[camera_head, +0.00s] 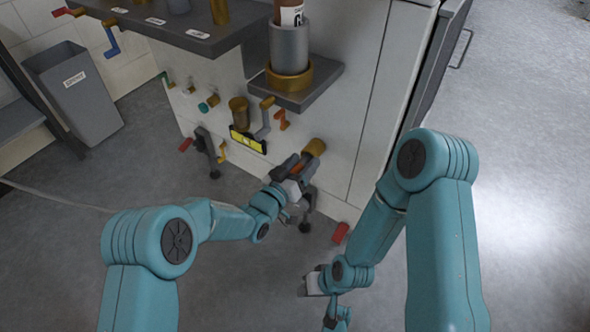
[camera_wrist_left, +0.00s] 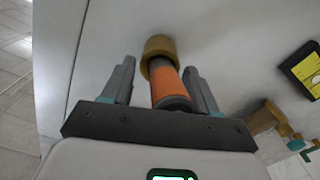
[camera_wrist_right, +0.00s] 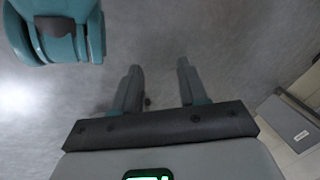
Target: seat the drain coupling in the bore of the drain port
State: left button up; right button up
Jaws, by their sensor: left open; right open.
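The drain coupling, a grey cylinder with an orange band (camera_wrist_left: 166,84), sits with its far end at the mouth of the brass drain port (camera_wrist_left: 158,46) in the left wrist view. How deep it goes into the bore is hidden. In the head view the brass port (camera_head: 315,147) is low on the white cabinet. My left gripper (camera_head: 296,168) is open, its fingers on either side of the coupling with gaps visible. Its fingers also show in the left wrist view (camera_wrist_left: 160,66). My right gripper (camera_wrist_right: 157,76) is open and empty over the floor, low in the head view (camera_head: 314,283).
A yellow-and-black label (camera_head: 248,140) and a brass fitting (camera_head: 239,110) are left of the port. A grey shelf (camera_head: 310,92) holds a grey cylinder in a brass ring above it. A grey bin (camera_head: 75,95) stands far left. The floor at right is clear.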

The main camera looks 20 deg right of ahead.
pick_arm(q)
jog(key=p+v, duration=0.5)
jog(key=v, duration=1.1)
pick_arm(e)
jog(key=shift+g, duration=0.5)
jog(key=shift+s+a+r, duration=0.1)
jog(key=shift+s+r, duration=0.35)
jog(key=shift+r, duration=0.45)
jog(key=shift+s+a+r, duration=0.1)
jog(key=shift+s+r, duration=0.35)
jog(key=shift+r, duration=0.4)
jog(key=shift+s+a+r, duration=0.1)
jog(key=shift+s+r, duration=0.35)
jog(key=shift+r, duration=0.45)
pick_arm(q)
jog(key=shift+s+a, duration=0.1)
jog(key=shift+a, duration=0.05)
